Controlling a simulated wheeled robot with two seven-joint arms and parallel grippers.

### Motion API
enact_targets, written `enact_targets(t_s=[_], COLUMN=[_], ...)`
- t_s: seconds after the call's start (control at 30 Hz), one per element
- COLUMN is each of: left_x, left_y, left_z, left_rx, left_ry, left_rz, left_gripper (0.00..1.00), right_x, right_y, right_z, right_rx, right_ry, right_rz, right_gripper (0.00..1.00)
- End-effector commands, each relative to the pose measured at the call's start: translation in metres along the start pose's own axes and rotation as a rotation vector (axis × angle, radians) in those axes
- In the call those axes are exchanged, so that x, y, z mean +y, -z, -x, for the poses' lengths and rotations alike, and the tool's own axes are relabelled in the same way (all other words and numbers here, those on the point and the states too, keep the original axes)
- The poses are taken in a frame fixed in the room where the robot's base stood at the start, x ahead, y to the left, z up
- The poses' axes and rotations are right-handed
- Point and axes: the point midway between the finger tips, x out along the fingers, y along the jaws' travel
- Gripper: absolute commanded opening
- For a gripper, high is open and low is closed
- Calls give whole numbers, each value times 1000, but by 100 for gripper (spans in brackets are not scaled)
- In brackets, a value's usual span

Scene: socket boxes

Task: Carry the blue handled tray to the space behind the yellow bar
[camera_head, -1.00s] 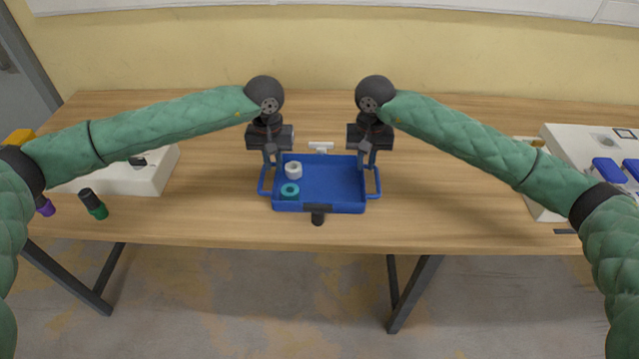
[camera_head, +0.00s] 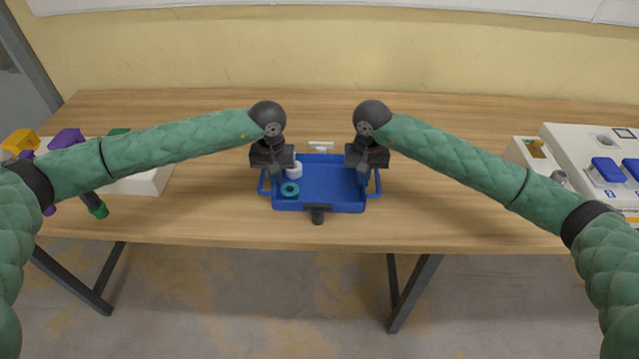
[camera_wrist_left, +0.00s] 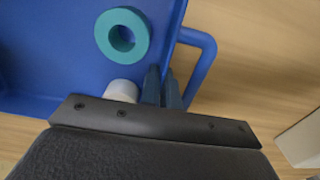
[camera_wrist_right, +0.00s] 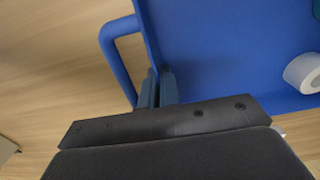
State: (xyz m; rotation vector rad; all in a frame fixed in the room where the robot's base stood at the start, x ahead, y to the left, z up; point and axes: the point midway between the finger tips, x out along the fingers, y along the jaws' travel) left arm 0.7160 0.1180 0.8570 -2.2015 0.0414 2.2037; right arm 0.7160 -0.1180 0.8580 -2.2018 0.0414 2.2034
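The blue handled tray (camera_head: 335,190) lies on the table in the middle of the head view, with a loop handle on each side. A teal ring (camera_head: 290,190) and a white ring (camera_head: 296,170) are in its left part. My left gripper (camera_wrist_left: 162,88) has its fingers close together on either side of the tray's left wall, inside the left handle. My right gripper (camera_wrist_right: 158,87) holds the right wall likewise beside the right handle. Both look shut on the tray; the fingertips are hidden in the head view. The yellow bar cannot be made out.
A dark knob-like part (camera_head: 318,217) shows at the tray's front edge, and a small white piece (camera_head: 321,147) behind it. A box with coloured parts (camera_head: 145,182) is at left, panels with blue switches (camera_head: 607,170) at right.

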Motion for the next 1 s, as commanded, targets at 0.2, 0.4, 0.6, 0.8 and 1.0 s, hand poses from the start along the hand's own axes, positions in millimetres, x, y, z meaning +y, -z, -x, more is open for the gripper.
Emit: enact_targets(t_s=[0.2,0.4,0.6,0.8,1.0], left_x=[0,0,0,0,0], left_y=[0,0,0,0,0], left_z=[0,2,9,23,39], left_rx=[0,1,1,1,1], left_ry=[0,0,0,0,0], left_rz=[0,0,0,0,0], left_gripper=[0,0,0,0,0], right_x=[0,0,0,0,0], right_y=[0,0,0,0,0], right_z=[0,2,9,23,39], right_rx=[0,1,1,1,0], right_ry=[0,0,0,0,0], right_rz=[0,0,0,0,0], right_gripper=[0,0,0,0,0])
